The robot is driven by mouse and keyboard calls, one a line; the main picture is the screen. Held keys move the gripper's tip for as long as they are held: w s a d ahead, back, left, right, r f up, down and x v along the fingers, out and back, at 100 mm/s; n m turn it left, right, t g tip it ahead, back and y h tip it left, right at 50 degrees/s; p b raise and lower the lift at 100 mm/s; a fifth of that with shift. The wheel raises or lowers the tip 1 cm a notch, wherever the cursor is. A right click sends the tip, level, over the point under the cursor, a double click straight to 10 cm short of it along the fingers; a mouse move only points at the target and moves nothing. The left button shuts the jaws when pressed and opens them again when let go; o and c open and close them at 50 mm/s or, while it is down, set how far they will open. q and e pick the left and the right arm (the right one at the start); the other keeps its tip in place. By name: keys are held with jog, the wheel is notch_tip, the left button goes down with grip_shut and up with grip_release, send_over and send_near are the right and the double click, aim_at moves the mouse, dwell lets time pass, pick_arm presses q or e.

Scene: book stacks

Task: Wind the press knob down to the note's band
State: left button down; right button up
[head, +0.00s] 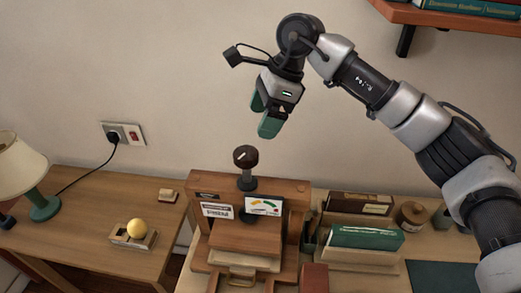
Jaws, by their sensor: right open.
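The press knob (245,156) is dark and round with a pale mark on its top. It stands on a short screw above the crossbar of the wooden press (287,188). A gauge (264,206) with coloured bands and a white paper note (217,211) are on the press front; the note's writing is too small to read. A wooden board (246,238) lies inside the press frame. My right gripper (262,117) is open and empty, with green fingers pointing down. It is above the knob and apart from it. My left gripper is not in view.
Books and a green box (367,238) stand right of the press, with a round wooden container (411,215). A shelf (440,16) juts out at upper right. A lamp (24,170) and a yellow ball in a tray (130,244) are on the left desk.

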aim_at(245, 151)
jog(key=p+x, duration=0.2)
jog(key=x, duration=0.7)
jog(key=shift+a+f+p, duration=0.1)
jog(key=shift+f+p, duration=0.1)
jog(key=shift+p, duration=0.2)
jog(key=shift+a+f, duration=0.15)
jog(key=shift+f, duration=0.3)
jog(key=shift+c, duration=0.2)
jog(key=c, duration=0.9)
jog(key=shift+o, duration=0.2)
jog(key=shift+f+m+b, duration=0.15)
jog(key=shift+m+b, duration=0.15)
jog(key=shift+b, duration=0.3)
jog(key=m+t+b, duration=0.1)
jog(key=m+b, duration=0.3)
jog(key=b, duration=0.1)
jog(key=m+t+b, duration=0.2)
jog(key=m+b, duration=0.2)
jog(key=b, duration=0.1)
jog(key=shift+w+h, duration=0.1)
jog(key=shift+h, duration=0.3)
jog(key=shift+r+m+t+b, duration=0.2)
jog(key=shift+m+t+b, duration=0.3)
jog(key=shift+m+b, duration=0.6)
jog(key=shift+r+m+h+b, duration=0.2)
jog(key=shift+m+h+b, duration=0.2)
jog(key=shift+m+b, duration=0.15)
